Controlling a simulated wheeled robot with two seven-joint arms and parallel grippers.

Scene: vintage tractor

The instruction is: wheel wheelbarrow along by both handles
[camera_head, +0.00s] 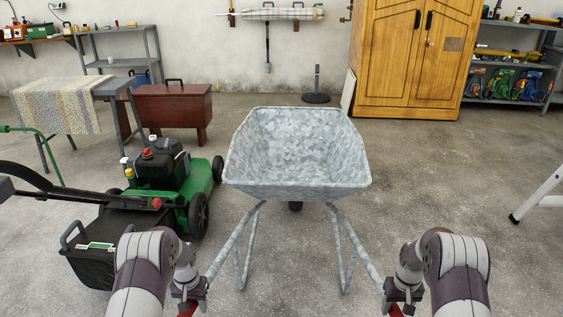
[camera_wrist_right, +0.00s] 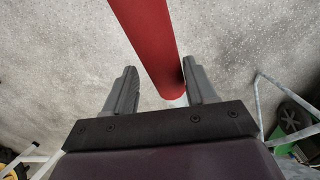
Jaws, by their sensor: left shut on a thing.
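A grey mottled wheelbarrow (camera_head: 297,190) stands upright in front of me in the head view, its tubular handles running back toward me. My left gripper (camera_head: 189,298) is at the left handle's red grip (camera_head: 187,310) and is shut on it. My right gripper (camera_head: 398,298) is at the right handle's red grip (camera_head: 394,311). In the right wrist view, the red grip (camera_wrist_right: 155,45) runs between the two fingers of this gripper (camera_wrist_right: 160,88). The fingers are apart, with a gap between the left finger and the grip. The fingertips are hard to see in the head view.
A green lawnmower (camera_head: 165,185) stands close to the wheelbarrow's left side. A red-brown chest (camera_head: 174,108) is behind it. A wooden cabinet (camera_head: 405,60) stands at the back wall. A white metal leg (camera_head: 538,193) is at the right.

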